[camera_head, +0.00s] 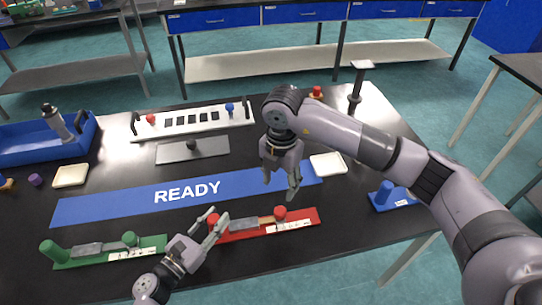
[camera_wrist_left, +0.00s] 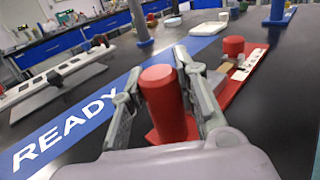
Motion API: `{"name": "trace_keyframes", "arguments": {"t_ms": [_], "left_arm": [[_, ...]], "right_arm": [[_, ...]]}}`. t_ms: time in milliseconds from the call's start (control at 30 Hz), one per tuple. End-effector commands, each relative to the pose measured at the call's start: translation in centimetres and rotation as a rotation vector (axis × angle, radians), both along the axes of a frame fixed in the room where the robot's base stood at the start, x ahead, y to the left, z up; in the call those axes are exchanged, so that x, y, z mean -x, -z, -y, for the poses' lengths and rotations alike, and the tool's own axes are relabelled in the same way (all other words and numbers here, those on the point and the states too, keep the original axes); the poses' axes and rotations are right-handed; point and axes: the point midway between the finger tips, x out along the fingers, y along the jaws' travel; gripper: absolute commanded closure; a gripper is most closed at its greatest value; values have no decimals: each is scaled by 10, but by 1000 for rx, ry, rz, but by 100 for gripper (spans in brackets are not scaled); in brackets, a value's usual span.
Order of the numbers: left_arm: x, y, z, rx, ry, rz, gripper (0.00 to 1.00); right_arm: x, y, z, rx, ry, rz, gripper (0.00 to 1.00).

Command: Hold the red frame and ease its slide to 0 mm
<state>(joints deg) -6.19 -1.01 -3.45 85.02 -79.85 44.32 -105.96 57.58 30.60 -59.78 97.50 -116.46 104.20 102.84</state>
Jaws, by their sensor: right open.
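The red frame (camera_head: 314,215) lies on the black table, front centre, with a red post at its left end (camera_head: 213,219) and a red knob (camera_head: 280,213) toward its right. A grey slide (camera_head: 243,224) sits between them. White scale labels show at its right; their marks are too small to read. My left gripper (camera_head: 208,231) is open around the left post, which stands between its fingers in the left wrist view (camera_wrist_left: 168,103) with a small gap on one side. My right gripper (camera_head: 283,186) is open and empty, pointing down above the blue READY strip, behind the frame.
A green frame (camera_head: 75,258) lies to the left, and a blue one (camera_head: 400,200) to the right. The READY strip (camera_head: 130,204) runs behind. A white rack (camera_head: 190,121), grey plate (camera_head: 215,147), blue tray (camera_head: 35,146) and white dish (camera_head: 328,164) stand farther back.

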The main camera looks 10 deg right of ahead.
Motion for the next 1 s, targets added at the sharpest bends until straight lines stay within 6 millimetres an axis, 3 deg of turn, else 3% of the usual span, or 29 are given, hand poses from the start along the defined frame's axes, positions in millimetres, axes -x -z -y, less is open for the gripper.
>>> {"name": "trace_keyframes", "arguments": {"t_ms": [333, 667, 867, 1000], "left_arm": [[0, 0, 0, -1, 0, 1, 49], [1, 0, -2, -1, 0, -1, 49], [19, 1, -20, -4, -1, -2, 49], [40, 2, -43, -5, 0, -2, 49]], "right_arm": [[0, 0, 0, 0, 0, 0, 51], [0, 0, 0, 0, 0, 0, 51], [0, 0, 0, 0, 0, 0, 51], [0, 0, 0, 0, 0, 0, 51]]}}
